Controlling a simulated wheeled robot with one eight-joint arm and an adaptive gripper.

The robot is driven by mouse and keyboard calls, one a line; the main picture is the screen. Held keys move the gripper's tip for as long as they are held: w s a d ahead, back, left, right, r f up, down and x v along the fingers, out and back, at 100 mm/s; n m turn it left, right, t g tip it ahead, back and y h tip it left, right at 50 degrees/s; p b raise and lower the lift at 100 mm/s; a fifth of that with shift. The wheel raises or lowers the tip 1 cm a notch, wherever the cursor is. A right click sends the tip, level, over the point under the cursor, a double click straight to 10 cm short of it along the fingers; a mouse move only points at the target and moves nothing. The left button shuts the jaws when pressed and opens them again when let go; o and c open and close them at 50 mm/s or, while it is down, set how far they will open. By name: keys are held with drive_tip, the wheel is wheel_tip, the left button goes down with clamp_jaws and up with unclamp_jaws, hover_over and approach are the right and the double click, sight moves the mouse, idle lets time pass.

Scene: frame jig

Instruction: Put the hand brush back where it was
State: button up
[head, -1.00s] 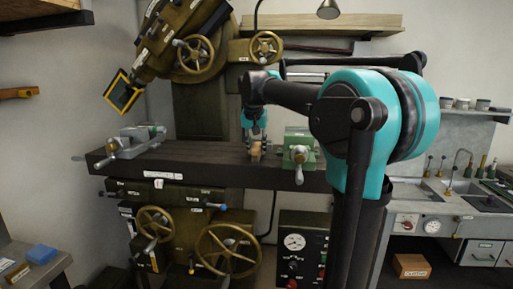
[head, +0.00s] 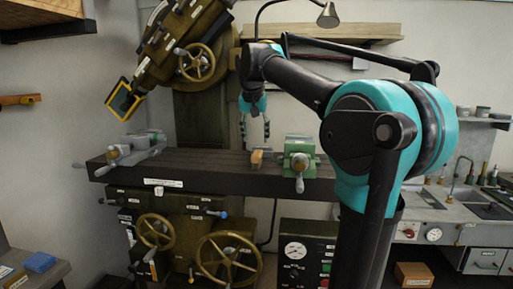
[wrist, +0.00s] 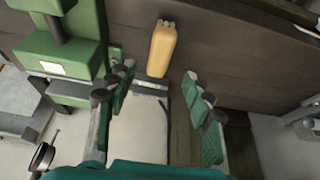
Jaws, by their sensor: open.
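The hand brush (head: 257,158) rests on the dark machine table (head: 215,178), just left of the green vise (head: 299,160) and apart from it. In the wrist view its tan wooden handle (wrist: 162,48) points away from me, with a dark part and pale edge at its near end. My gripper (head: 255,130) hangs above the brush, open and empty, with a clear gap below its fingertips. In the wrist view my gripper (wrist: 162,100) has its fingers spread wide, the handle lying beyond and between them. The bristles are not clearly seen.
A grey vise (head: 135,148) stands at the table's left end. The tilted machine head (head: 175,55) leans out at upper left, and a lamp (head: 327,15) hangs at upper right.

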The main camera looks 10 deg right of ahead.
drive_tip(key=shift+v, duration=1.6)
drive_tip(key=shift+c, duration=0.4)
idle(0.8)
